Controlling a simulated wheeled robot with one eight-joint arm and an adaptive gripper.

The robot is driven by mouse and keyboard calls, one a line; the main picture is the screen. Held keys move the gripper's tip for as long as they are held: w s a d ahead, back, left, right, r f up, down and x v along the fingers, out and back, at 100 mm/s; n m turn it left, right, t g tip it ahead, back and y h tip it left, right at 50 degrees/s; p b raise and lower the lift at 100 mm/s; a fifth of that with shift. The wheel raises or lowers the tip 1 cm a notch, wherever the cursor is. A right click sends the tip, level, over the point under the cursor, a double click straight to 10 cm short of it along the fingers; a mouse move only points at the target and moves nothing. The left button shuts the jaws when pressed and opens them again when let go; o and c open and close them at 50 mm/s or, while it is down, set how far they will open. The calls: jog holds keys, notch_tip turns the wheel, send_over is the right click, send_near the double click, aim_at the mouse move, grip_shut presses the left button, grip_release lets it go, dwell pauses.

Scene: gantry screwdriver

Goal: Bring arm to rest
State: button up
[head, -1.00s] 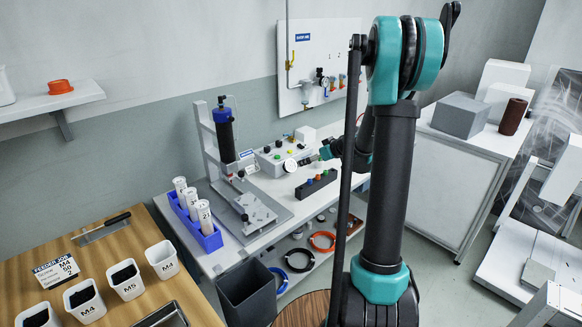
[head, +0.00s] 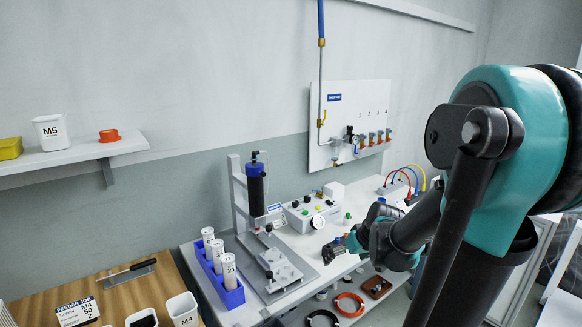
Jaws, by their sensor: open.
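My arm rises at the right of the head view, a thick teal and black link close to the camera. Its far end reaches left over the white bench (head: 262,308). My gripper (head: 328,254) is small and partly hidden by the wrist. It is open, in front of the control box (head: 303,215) with its coloured buttons and dial. Nothing shows between its fingers.
A blue rack (head: 229,297) with white numbered tubes stands at the bench's left. A wooden table (head: 100,293) with labelled cups is at lower left. A wall panel (head: 350,115) with valves hangs behind. Orange and black coils lie below. A shelf (head: 70,158) is at upper left.

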jog(key=s+d+f+m+h, duration=0.1)
jog(key=s+f, duration=0.1)
jog(key=s, duration=0.4)
jog(key=s+d+f+m+g+h, duration=0.1)
jog(key=s+f+m+h, duration=0.1)
jog(key=s, duration=0.5)
jog(key=shift+s+f, duration=0.2)
jog(key=shift+f, duration=0.05)
jog(key=shift+d, duration=0.1)
